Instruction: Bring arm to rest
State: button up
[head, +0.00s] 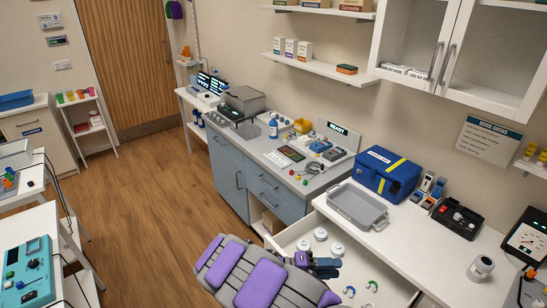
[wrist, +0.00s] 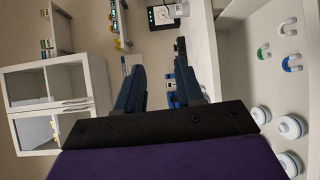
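My arm, grey with purple pads, reaches in from the bottom of the head view. My gripper (head: 333,266) is at its end, over the left part of an open white drawer (head: 296,232). In the wrist view my gripper (wrist: 159,62) shows two dark blue fingers spread apart with nothing held between them. Several white round pieces (head: 304,245) and small green and blue horseshoe-shaped pieces (head: 373,286) lie in the drawer; they also show at the right of the wrist view. The arm hides part of the drawer front.
A grey tray (head: 356,205) and a blue case (head: 389,172) stand on the white counter (head: 430,245) behind the drawer. A blue-fronted cabinet (head: 228,178) stands left of it. White wall cupboards (head: 480,50) hang above right. The wooden floor (head: 150,200) to the left is clear.

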jog(key=s+d+r+m+g+y, duration=0.25)
jog(key=s+d+r+y, duration=0.2)
jog(key=s+r, duration=0.3)
jog(key=s+d+r+m+g+y, duration=0.25)
jog(key=s+d+r+g, duration=0.2)
jog(key=s+r, duration=0.3)
jog(key=s+a+n+t+y, duration=0.1)
jog(key=s+a+t+y, duration=0.1)
jog(key=s+a+y, duration=0.3)
jog(key=s+a+n+t+y, duration=0.2)
jog(key=s+a+y, duration=0.3)
jog(key=s, duration=0.7)
jog(key=shift+a+r+n+b, duration=0.3)
jog(key=shift+a+r+b, duration=0.1)
jog(key=shift+a, duration=0.15)
